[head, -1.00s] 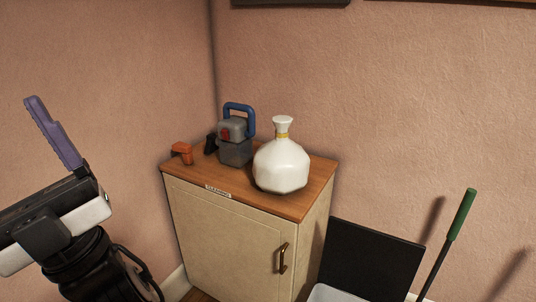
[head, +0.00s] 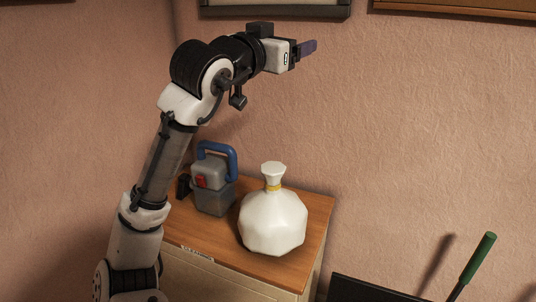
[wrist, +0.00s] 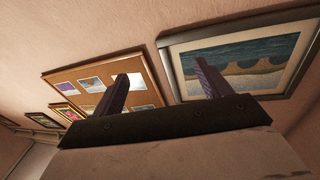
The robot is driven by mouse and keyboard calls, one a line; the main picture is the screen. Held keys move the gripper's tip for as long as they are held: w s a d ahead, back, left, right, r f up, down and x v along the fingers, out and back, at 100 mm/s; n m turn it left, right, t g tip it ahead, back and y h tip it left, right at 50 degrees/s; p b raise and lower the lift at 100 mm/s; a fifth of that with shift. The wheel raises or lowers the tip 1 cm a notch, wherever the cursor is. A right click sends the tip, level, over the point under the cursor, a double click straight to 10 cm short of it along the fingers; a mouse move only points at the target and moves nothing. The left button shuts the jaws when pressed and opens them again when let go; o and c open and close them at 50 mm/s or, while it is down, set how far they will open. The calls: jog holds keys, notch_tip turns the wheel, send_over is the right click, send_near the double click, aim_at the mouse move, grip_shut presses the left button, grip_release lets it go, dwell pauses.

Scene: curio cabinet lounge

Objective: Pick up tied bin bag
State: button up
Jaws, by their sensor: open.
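The tied bin bag (head: 272,224) is white and faceted, with a yellow tie round its narrow neck and a flared top. It stands upright on the wooden cabinet top (head: 222,256) in the head view. My gripper (head: 308,48) is raised well above and behind the bag in the picture, pointing right, and touches nothing. In the wrist view the two purple fingers of my gripper (wrist: 162,88) are spread apart with nothing between them. The bag is not in the wrist view.
A green-handled pole (head: 478,258) and a dark panel (head: 365,290) are at lower right. Framed pictures (wrist: 245,60) and a pinboard (wrist: 90,80) hang on the wall.

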jog(key=w+d+f+g+y+p, duration=0.1)
jog(key=w+d+f+g+y, duration=0.2)
jog(key=f+g, duration=0.4)
jog(key=n+g+y+p, duration=0.2)
jog(key=n+g+y, duration=0.1)
jog(key=g+y, duration=0.3)
send_near(273, 167)
jog(key=x, duration=0.2)
jog(key=p+x, duration=0.1)
jog(key=x, duration=0.4)
jog(key=shift+w+a+f, duration=0.1)
jog(key=shift+w+a, duration=0.05)
jog(key=shift+w, duration=0.15)
jog(key=x, duration=0.1)
jog(key=p+x, duration=0.2)
jog(key=x, duration=0.1)
jog(key=shift+s+f, duration=0.15)
jog(key=shift+s, duration=0.1)
jog(key=shift+w+f, duration=0.2)
jog(key=shift+f, duration=0.4)
jog(key=c, duration=1.6)
